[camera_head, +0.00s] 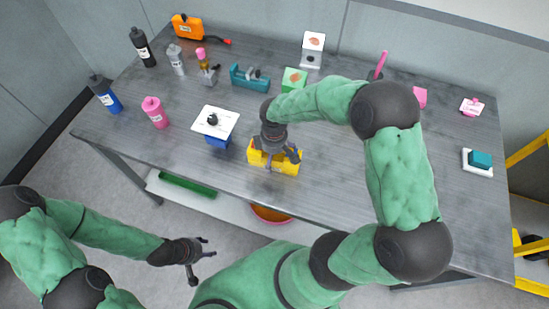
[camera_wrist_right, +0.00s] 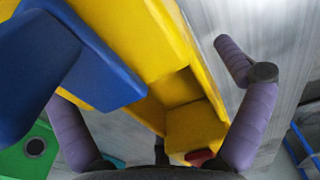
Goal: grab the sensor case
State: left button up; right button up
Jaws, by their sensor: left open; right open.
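A yellow case (camera_head: 287,168) sits near the front edge of the grey table, in the middle of the head view; I take it as the sensor case. My right gripper (camera_head: 274,160) is open, pointing down over it and hiding part of it. In the right wrist view the yellow case (camera_wrist_right: 140,35) fills the upper middle, between the two spread purple fingers of this gripper (camera_wrist_right: 145,85). Whether the fingers touch it I cannot tell. My left gripper (camera_head: 203,262) is open and empty, in front of the table and away from it.
A white board on a blue block (camera_head: 217,142) stands just left of the yellow case. A green box (camera_head: 294,79) and a teal tool (camera_head: 249,78) stand behind it. Bottles and an orange case (camera_head: 187,28) are at the left. The right part of the table is mostly clear.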

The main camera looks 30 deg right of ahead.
jog(key=c, duration=1.4)
jog(key=shift+o, duration=0.2)
